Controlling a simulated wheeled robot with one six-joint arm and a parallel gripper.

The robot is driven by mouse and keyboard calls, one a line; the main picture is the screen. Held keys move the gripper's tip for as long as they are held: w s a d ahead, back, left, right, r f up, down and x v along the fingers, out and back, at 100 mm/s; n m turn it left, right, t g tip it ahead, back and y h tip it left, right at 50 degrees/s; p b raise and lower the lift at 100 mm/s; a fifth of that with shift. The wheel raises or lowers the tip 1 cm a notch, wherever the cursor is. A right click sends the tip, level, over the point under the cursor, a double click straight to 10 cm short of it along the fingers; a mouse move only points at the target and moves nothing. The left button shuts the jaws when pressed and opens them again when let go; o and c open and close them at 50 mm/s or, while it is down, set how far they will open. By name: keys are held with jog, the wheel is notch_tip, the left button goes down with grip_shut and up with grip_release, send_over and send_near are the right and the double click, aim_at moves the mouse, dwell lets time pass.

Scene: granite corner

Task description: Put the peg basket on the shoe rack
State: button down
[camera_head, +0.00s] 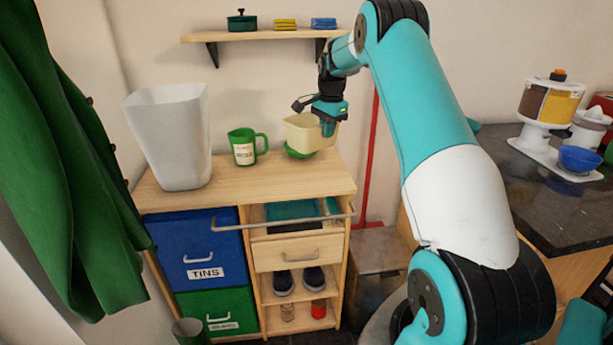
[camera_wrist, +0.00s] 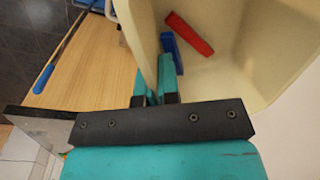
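The peg basket (camera_head: 302,131) is a cream, open-topped tub above the right part of the wooden cabinet top. In the wrist view the basket (camera_wrist: 278,50) fills the upper right, with a red peg (camera_wrist: 189,34) and a blue peg (camera_wrist: 169,43) inside. My gripper (camera_head: 328,126) is at the basket's right side in the head view. In the wrist view its fingers (camera_wrist: 157,84) straddle the basket wall, one inside and one outside, closed on it. Two dark shoes (camera_head: 299,280) stand on an open shelf (camera_head: 265,288) low in the cabinet, apparently the shoe rack.
A green bowl (camera_head: 297,153) is just under the basket; I cannot tell whether they touch. A green jug (camera_head: 243,149) and a tall white bin (camera_head: 171,137) stand to the left. A rail (camera_head: 290,222) crosses the cabinet front. A wall shelf (camera_head: 262,35) is above.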

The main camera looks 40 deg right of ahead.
jog(key=r+m, duration=0.1)
jog(key=r, duration=0.1)
jog(key=w+r+m, duration=0.1)
jog(key=r+m, duration=0.1)
jog(key=r, duration=0.1)
jog(key=shift+w+d+r+m, duration=0.3)
jog(key=shift+w+d+m, duration=0.05)
jog(key=shift+w+m, duration=0.05)
jog(key=w+a+m, duration=0.1)
jog(key=a+m, duration=0.1)
jog(key=a, duration=0.3)
jog(key=shift+h, duration=0.3)
jog(key=f, duration=0.6)
jog(key=f+p, duration=0.1)
jog(key=f, duration=1.1)
jog(key=shift+w+d+f+p, duration=0.2)
jog(key=shift+w+f+p, duration=0.1)
jog(key=shift+p, duration=0.1)
jog(key=shift+f, duration=0.1)
jog(key=c, duration=1.8)
grip_release()
jog(key=shift+f, duration=0.25)
jog(key=o, duration=0.4)
jog(key=shift+o, duration=0.2)
